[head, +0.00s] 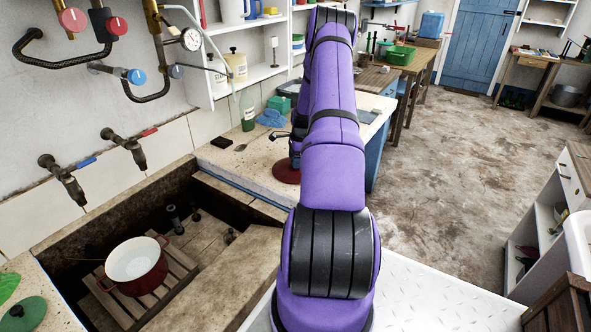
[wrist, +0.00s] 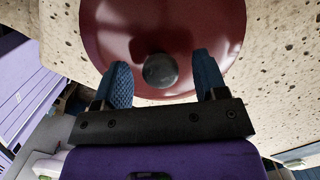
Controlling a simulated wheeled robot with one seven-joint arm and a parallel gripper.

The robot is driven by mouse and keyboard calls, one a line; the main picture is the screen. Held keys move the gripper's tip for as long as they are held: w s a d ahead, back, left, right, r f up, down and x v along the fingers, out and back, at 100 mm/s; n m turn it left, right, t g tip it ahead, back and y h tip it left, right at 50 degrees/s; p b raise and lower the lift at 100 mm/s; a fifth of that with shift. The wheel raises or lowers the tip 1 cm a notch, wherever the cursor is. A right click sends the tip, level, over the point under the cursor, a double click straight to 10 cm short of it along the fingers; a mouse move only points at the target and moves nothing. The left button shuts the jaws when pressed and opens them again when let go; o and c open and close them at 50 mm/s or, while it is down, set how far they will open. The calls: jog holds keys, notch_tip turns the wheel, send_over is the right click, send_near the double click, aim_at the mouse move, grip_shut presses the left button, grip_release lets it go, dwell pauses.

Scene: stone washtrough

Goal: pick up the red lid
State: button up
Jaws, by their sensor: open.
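The red lid (wrist: 107,32) lies on the pale speckled counter, round and glossy with a dark round knob (wrist: 160,70) at its middle. In the head view the lid (head: 286,172) shows at the counter's right part, partly hidden behind my purple arm. My gripper (wrist: 163,78) is open, with its two blue fingers on either side of the knob in the wrist view. I cannot tell whether the fingers touch the knob, but gaps show on both sides. In the head view my gripper is mostly hidden by my arm.
A red pot (head: 135,267) with a white inside stands on a wooden slat rack in the stone trough. A green bottle (head: 247,111), a blue cloth (head: 271,118) and a dark block (head: 221,142) are on the counter. Taps (head: 62,180) stick out from the wall above the trough.

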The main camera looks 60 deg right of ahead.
jog(key=shift+f, duration=0.4)
jog(key=c, duration=1.1)
